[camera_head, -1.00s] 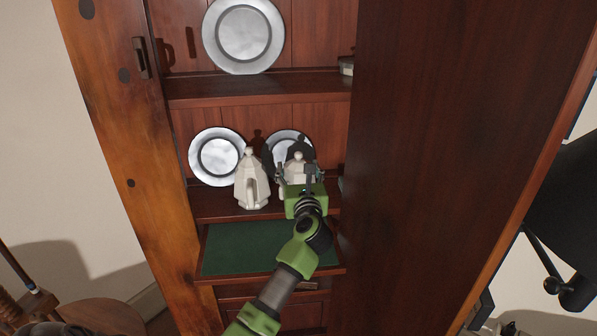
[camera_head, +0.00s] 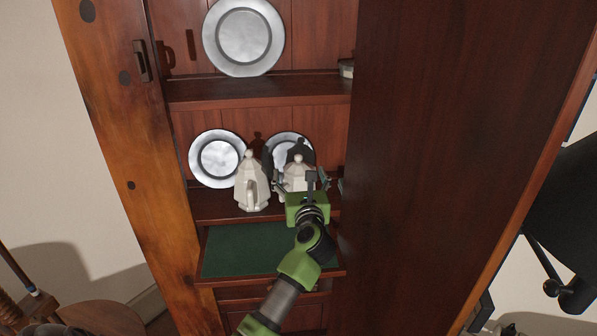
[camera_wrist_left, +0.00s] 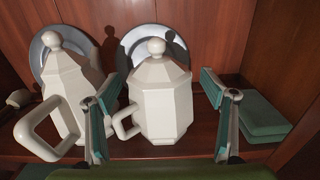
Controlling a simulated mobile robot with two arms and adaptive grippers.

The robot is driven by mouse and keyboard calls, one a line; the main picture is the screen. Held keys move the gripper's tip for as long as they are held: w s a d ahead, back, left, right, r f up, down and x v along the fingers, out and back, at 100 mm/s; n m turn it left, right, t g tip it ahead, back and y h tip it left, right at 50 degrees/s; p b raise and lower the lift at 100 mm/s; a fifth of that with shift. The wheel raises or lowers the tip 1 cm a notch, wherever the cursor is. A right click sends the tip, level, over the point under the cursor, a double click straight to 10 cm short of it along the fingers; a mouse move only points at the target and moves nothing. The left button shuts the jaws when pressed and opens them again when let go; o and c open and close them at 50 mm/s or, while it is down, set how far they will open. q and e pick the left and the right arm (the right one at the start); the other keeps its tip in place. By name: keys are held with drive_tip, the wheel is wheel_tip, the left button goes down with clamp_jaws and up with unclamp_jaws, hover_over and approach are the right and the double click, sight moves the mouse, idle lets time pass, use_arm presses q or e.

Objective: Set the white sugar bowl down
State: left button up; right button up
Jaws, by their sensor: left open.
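The white sugar bowl (camera_head: 296,176) is faceted, with a knobbed lid, and stands upright on the lower shelf. In the left wrist view the sugar bowl (camera_wrist_left: 162,98) shows its handle at its left side. My left gripper (camera_head: 302,183) is open in front of it and hides its lower part in the head view. In the left wrist view the fingers are spread, one on either side of the bowl. The right finger is clearly apart from it; the left finger is near the handle, and I cannot tell whether they touch. My right gripper is not in view.
A taller white pot (camera_head: 251,183) stands close on the left. Pewter plates (camera_head: 218,158) lean against the back. Green books or boxes (camera_wrist_left: 264,117) lie at the right.

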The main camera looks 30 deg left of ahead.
use_arm(q)
drive_tip(key=v, duration=1)
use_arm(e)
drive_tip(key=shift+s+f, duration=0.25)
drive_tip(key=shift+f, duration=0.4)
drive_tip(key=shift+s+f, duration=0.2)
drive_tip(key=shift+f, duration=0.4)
